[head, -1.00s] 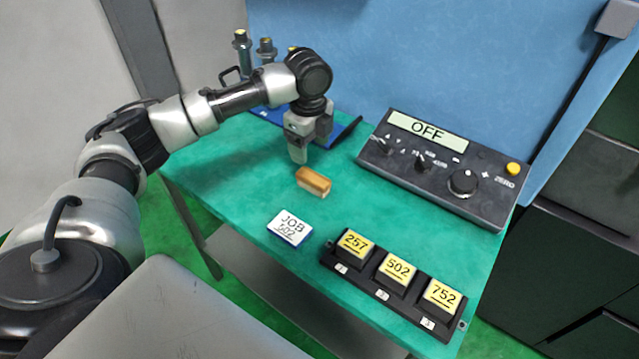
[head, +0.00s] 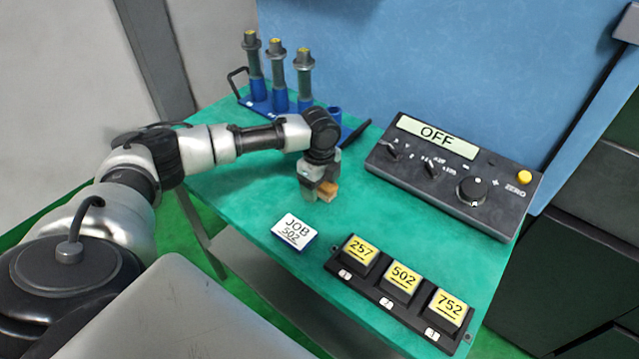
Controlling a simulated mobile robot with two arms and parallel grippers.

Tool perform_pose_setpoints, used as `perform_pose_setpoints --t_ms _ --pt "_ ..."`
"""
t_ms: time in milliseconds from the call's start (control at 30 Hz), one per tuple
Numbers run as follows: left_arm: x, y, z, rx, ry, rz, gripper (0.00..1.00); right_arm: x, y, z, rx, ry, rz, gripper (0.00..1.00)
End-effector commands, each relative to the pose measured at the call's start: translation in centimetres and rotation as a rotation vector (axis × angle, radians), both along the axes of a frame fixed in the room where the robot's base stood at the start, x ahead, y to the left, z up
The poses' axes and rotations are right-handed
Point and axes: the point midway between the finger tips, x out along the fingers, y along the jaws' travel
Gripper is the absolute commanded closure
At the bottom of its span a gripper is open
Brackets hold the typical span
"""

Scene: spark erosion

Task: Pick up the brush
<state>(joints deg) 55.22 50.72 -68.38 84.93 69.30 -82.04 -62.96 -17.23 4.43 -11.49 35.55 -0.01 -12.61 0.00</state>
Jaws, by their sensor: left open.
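The brush (head: 328,190), a small block with a tan-brown top, is on the green table, partly hidden by my left gripper. My left gripper (head: 318,190) points down at the brush with its jaws open. One finger stands in front of the brush's left end. The far finger is mostly hidden, so I cannot tell whether the brush is fully between the fingers or touching them. My right gripper is not in view.
A white JOB 502 card (head: 294,230) lies in front of the brush. A black tray (head: 388,304) holds blocks marked 257, 502 and 752. A control box (head: 400,178) reading OFF stands right. A blue rack (head: 287,121) with upright tools is behind.

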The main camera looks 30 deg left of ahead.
Motion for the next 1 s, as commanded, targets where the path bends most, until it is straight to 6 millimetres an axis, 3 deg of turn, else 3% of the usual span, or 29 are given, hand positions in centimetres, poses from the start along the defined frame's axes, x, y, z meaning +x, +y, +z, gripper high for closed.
perform_pose_setpoints --t_ms 233,600,1000 --pt "0.02 -0.01 -0.27 0.000 -0.001 -0.001 0.32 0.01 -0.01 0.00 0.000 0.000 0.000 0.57" --pt "0.02 -0.02 -0.23 0.000 -0.001 -0.001 0.87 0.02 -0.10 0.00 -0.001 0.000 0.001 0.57" --pt "0.07 -0.02 0.59 0.000 -0.002 0.000 0.88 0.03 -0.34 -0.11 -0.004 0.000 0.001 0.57"
